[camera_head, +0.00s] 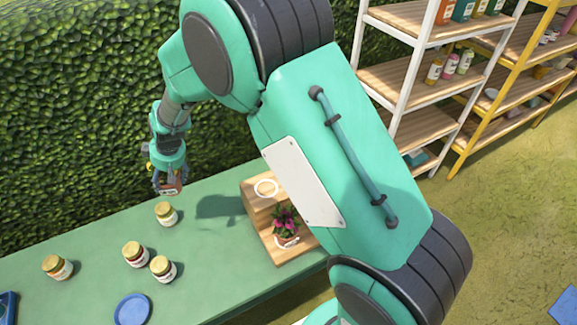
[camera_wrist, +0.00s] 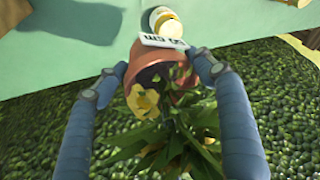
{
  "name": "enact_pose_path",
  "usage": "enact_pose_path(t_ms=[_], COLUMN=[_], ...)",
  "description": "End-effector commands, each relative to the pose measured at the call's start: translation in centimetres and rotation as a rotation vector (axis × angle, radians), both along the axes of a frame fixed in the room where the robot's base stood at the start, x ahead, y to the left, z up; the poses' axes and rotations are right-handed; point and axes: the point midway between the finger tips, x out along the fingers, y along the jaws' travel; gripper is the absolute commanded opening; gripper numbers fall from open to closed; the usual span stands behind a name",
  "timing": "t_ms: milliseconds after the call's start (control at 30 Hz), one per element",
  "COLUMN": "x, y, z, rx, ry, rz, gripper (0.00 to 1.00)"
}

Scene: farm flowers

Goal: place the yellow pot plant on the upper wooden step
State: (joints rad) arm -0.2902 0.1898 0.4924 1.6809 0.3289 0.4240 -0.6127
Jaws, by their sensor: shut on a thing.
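The yellow pot plant, a terracotta pot (camera_wrist: 158,62) with a white label, a yellow flower (camera_wrist: 142,100) and green leaves, is between my fingertips (camera_wrist: 160,72) in the wrist view. My gripper (camera_head: 167,180) is shut on the pot and holds it above the green table in the head view. The pot is small there and its leaves are mostly hidden by my gripper. The wooden step stand (camera_head: 257,204) is to the right of my gripper. A bare white ring (camera_head: 266,188) marks its back part. A pink-flowered pot plant (camera_head: 286,224) stands on its front part.
Several jars stand on the green table (camera_head: 100,290), one jar (camera_head: 166,214) just below my gripper in the picture. A blue round plate (camera_head: 132,309) lies at the front. A hedge (camera_head: 80,90) runs behind the table. Shelves (camera_head: 415,75) stand at the right.

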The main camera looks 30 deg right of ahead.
Motion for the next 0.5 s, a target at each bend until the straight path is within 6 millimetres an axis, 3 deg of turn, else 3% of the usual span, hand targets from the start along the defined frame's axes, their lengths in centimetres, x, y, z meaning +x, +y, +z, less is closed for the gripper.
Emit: enact_pose_path(t_ms=[100,500], x=[-1.3,-6.7], y=[-3.0,-11.6], z=[0.9,2.5], rx=[0.001,0.0], ry=[-0.002,-0.003], rz=[-0.033,-0.133], gripper=[0.27,0.27])
